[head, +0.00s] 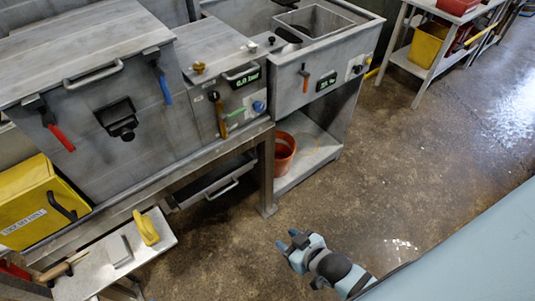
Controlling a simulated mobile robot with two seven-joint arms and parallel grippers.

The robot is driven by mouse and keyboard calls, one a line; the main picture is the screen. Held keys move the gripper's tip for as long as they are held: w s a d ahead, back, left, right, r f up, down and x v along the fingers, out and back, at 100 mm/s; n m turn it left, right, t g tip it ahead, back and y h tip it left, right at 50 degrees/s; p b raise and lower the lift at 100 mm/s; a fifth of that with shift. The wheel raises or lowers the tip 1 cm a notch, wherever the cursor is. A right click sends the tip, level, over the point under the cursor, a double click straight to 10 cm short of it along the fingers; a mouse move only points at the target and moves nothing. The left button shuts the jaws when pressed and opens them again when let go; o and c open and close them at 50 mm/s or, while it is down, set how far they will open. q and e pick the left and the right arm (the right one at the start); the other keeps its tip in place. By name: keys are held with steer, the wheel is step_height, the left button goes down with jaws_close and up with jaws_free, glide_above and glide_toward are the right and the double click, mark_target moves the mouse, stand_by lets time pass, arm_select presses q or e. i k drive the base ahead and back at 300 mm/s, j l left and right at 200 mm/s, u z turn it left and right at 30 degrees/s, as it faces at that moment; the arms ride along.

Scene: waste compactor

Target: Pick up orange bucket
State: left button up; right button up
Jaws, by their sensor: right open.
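The orange bucket (285,150) stands on the low shelf under the right-hand metal unit, near the middle of the head view. A table leg beside it hides part of its left side. My right gripper (290,241) is open and empty, over the floor below and in front of the bucket, clearly apart from it. My left gripper is not in view.
The metal unit's shelf (312,155) and a table leg (266,175) border the bucket. A rack (425,72) with a yellow bin is at upper right. The wet floor (410,160) between is clear.

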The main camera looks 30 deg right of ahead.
mark_target(285, 146)
steer(key=i+l+u, duration=0.1)
steer(key=l, duration=0.45)
steer(key=l+u, duration=0.15)
steer(key=l, duration=0.4)
steer(key=i+l, duration=0.1)
steer(key=l, duration=0.25)
steer(key=i+l, duration=0.1)
steer(key=l, duration=0.3)
steer(key=i+l, duration=0.1)
steer(key=l, duration=0.25)
steer(key=i+l, duration=0.4)
steer(key=i+u, duration=0.05)
